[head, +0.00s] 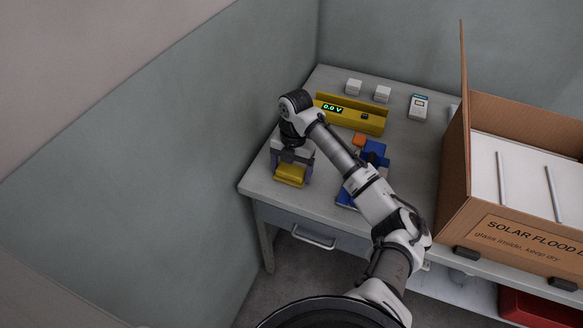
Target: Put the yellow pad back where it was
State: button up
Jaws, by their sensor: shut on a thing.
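The yellow pad (290,175) is a small yellow block near the table's left front corner. My gripper (291,168) points down and is shut on it. I cannot tell whether the pad touches the tabletop or hangs just above it. My arm comes in from the lower right and hides part of the table middle.
A yellow unit (352,119) with a "0.0 V" display stands behind my gripper. A blue fixture (374,153) with an orange part (359,140) is to the right, partly behind my arm. White blocks and a small meter (418,107) are at the back. A cardboard box (453,170) fills the right side.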

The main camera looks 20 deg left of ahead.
aim_at(293, 165)
jog(key=o, duration=0.9)
jog(key=shift+f, duration=0.1)
jog(key=r, duration=0.4)
jog(key=w+r, duration=0.1)
jog(key=r, duration=0.3)
jog(key=r+b, duration=0.1)
jog(key=r, duration=0.3)
jog(key=shift+w+r, duration=0.15)
jog(key=shift+w, duration=0.05)
